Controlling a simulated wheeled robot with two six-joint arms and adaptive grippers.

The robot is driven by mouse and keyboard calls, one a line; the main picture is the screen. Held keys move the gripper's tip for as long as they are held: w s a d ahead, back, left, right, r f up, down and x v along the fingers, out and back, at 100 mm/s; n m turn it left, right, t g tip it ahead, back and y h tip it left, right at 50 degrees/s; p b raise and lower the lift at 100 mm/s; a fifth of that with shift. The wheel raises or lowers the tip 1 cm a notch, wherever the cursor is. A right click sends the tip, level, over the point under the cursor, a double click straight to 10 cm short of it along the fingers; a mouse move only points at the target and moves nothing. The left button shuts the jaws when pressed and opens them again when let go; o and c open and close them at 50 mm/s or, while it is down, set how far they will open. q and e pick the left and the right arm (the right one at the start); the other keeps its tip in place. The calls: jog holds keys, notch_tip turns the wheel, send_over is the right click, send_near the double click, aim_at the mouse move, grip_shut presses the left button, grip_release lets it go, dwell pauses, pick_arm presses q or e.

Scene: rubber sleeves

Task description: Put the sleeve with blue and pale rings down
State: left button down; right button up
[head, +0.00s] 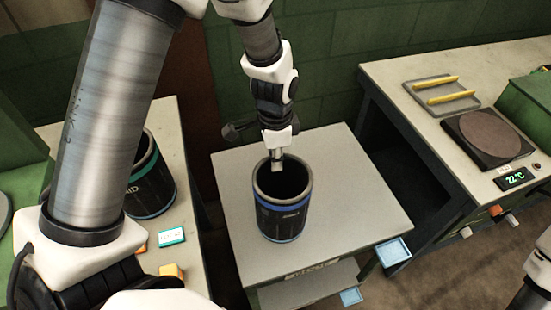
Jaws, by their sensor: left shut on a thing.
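The dark sleeve with blue and pale rings (284,222) is upright at the small grey table in the middle of the head view. Its open mouth faces up. My left gripper (277,162) comes down from above and is shut on the far left part of the sleeve's rim. The sleeve's base shows over the tabletop (355,185); I cannot tell whether it touches or hangs just above it. My right gripper is out of view; only part of my right arm shows at the lower right edge.
Another dark sleeve with a green band (152,190) stands on the left bench, partly behind my left arm. The right bench holds a round-topped dark plate (487,137), a tray with yellow bars (441,94) and a temperature display (514,178). Tabletop right of the sleeve is clear.

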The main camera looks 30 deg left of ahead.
pick_arm(q)
jog(key=shift+f, duration=0.1)
jog(key=c, duration=1.2)
grip_release()
jog(key=shift+s, duration=0.1)
notch_tip(320, 180, up, 12)
jog(key=b, duration=0.1)
jog(key=shift+a, duration=0.1)
